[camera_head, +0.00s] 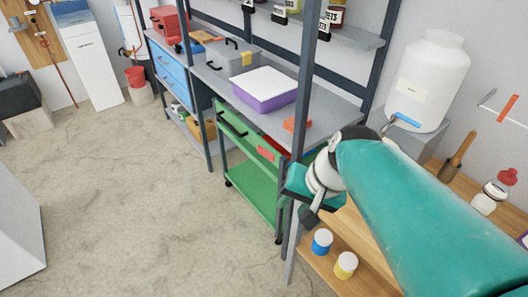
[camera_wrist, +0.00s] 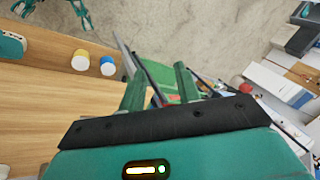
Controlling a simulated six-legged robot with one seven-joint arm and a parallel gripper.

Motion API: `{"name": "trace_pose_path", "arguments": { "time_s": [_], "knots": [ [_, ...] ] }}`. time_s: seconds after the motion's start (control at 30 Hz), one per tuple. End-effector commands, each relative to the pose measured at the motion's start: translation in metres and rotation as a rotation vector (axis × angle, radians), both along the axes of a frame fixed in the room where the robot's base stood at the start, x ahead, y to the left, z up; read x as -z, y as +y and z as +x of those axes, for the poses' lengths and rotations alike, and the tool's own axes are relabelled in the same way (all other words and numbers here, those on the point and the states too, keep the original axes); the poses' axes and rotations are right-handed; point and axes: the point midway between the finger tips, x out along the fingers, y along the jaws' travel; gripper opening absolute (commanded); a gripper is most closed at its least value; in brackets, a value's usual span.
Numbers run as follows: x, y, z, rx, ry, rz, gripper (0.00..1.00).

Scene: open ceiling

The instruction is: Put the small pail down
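My gripper (camera_head: 312,188) is at the end of my teal arm, beside a grey shelf post and above the left edge of the wooden bench. In the wrist view its two green fingers (camera_wrist: 160,88) stand apart, with no pail seen between them. A red pail (camera_head: 135,76) is far off at the upper left of the head view, on top of a whitish bucket (camera_head: 142,94). I cannot tell whether it is the small pail. No other pail is clear.
The wooden bench (camera_head: 338,232) holds a blue-and-white jar (camera_head: 322,242) and a yellow-and-white jar (camera_head: 345,265). A green cart (camera_head: 250,185) stands under the grey shelf, which bears a purple-and-white box (camera_head: 265,88). The concrete floor (camera_head: 130,190) is open at left.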

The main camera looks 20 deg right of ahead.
Motion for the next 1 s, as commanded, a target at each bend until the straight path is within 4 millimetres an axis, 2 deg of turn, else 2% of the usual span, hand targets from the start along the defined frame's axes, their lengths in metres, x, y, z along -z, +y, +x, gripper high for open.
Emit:
{"name": "trace_pose_path", "arguments": {
  "time_s": [0.03, 0.1, 0.3, 1.0],
  "knots": [
    [-0.010, 0.011, -0.005, -0.104, -0.048, -0.102, 0.33],
    [-0.020, 0.017, -0.009, -0.216, -0.107, -0.226, 0.33],
    [-0.042, 0.026, -0.013, -0.390, -0.225, -0.432, 0.33],
    [-0.044, 0.026, -0.013, -0.401, -0.234, -0.451, 0.33]
  ]
}}
